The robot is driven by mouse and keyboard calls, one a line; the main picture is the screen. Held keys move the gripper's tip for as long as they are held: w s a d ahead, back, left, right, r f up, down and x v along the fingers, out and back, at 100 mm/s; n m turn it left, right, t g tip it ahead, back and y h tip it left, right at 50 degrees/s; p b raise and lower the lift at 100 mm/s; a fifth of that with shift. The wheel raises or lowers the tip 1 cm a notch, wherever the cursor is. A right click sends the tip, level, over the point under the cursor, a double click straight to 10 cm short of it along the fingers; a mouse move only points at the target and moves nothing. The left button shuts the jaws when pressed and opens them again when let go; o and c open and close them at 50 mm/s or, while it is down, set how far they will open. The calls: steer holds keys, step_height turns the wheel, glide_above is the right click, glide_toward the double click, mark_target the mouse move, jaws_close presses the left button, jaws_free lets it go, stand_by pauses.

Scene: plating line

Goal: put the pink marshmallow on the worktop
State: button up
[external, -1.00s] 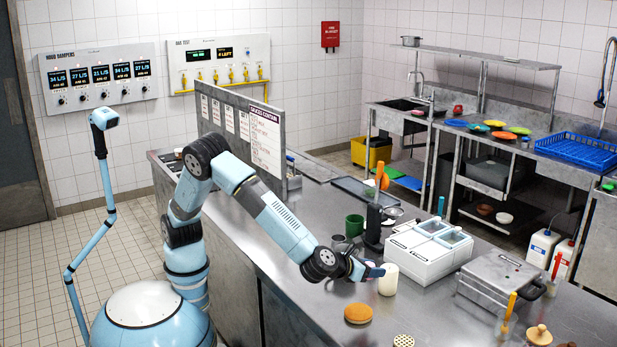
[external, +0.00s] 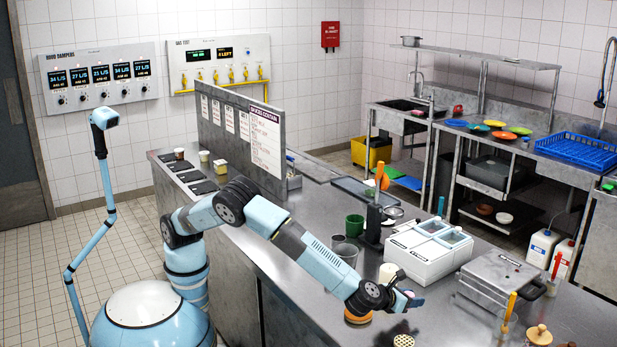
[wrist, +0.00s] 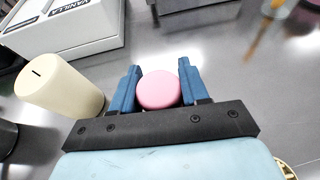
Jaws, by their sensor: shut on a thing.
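The pink marshmallow (wrist: 158,90) is a short round piece held between the two blue fingers of my gripper (wrist: 158,84) in the wrist view. My gripper (external: 413,298) is shut on it, over the steel worktop (external: 455,318). In the external view the marshmallow is too small or hidden to make out. I cannot tell exactly how high it is held above the surface.
A cream cylinder (wrist: 60,80) stands left of my gripper, in front of a white box with lidded bins (external: 428,248). A grey press (external: 500,278) stands to the right.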

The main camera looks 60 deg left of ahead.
mark_target(412, 315)
steer(key=shift+w+d+f, duration=0.2)
steer(key=shift+d+f, duration=0.05)
steer(key=shift+f, duration=0.15)
steer(key=shift+w+d+f, duration=0.1)
steer(key=shift+f, duration=0.7)
steer(key=shift+w+d+f, duration=0.1)
steer(key=shift+f, duration=0.7)
steer(key=shift+f, duration=0.2)
steer(key=o, duration=0.7)
steer(key=shift+c, duration=0.2)
